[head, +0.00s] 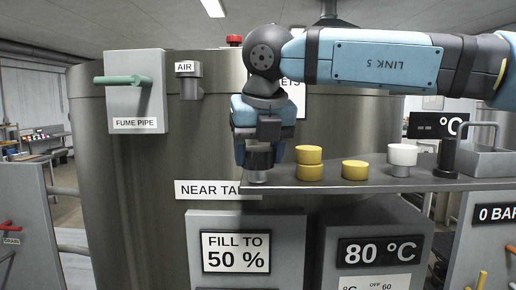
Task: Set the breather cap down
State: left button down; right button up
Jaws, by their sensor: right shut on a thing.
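My right gripper (259,165) points down at the left end of a grey shelf (335,187). It is shut on a small grey metallic piece, which I take for the breather cap (258,177). Only the cap's lower part shows below the fingers. The cap is at about the height of the shelf's left end; I cannot tell whether it touches the shelf. My left gripper is not in view.
On the shelf, two yellow round pieces (309,172) are stacked just right of the gripper. Another yellow piece (354,170), a white-topped piece (402,154), a black post (447,158) and a grey caddy (484,160) stand farther right. A large steel tank (150,220) is behind.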

jog(key=shift+s+f+b, duration=0.1)
jog(key=shift+f+b, duration=0.1)
jog(key=shift+b, duration=0.15)
jog(key=o, duration=0.9)
jog(key=shift+r, duration=0.15)
jog(key=shift+r+p, duration=0.25)
jog(key=shift+p, duration=0.2)
jog(key=shift+b+v, duration=0.8)
jog(key=shift+v, duration=0.15)
jog(key=b+v, duration=0.2)
jog(key=v, duration=0.7)
jog(key=shift+s+r, duration=0.15)
jog(key=shift+r, duration=0.25)
